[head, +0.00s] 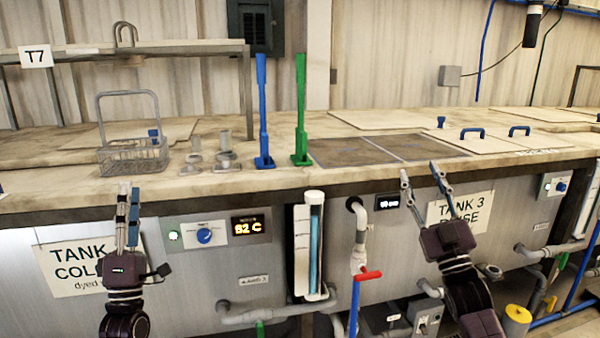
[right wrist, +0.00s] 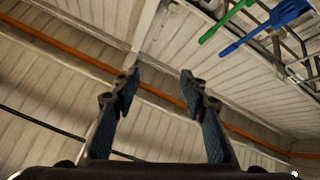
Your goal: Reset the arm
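My left gripper (head: 128,188) points up in front of the tank at the left, below the counter edge. Its two fingers show close side by side with nothing seen between them, and the angle hides how far apart they are. My right gripper (head: 420,174) is raised in front of the tank labelled Tank 3, with its fingers apart and empty. In the right wrist view the right gripper's fingers (right wrist: 160,85) stand apart, with only wall and ceiling panels behind them.
On the counter (head: 240,183) stand a wire basket (head: 135,156), several small clear items (head: 222,150), a blue paddle (head: 263,115) and a green paddle (head: 300,115). A pipe with a red valve handle (head: 368,274) lies between my grippers. Blue handles (head: 472,132) sit on lids at right.

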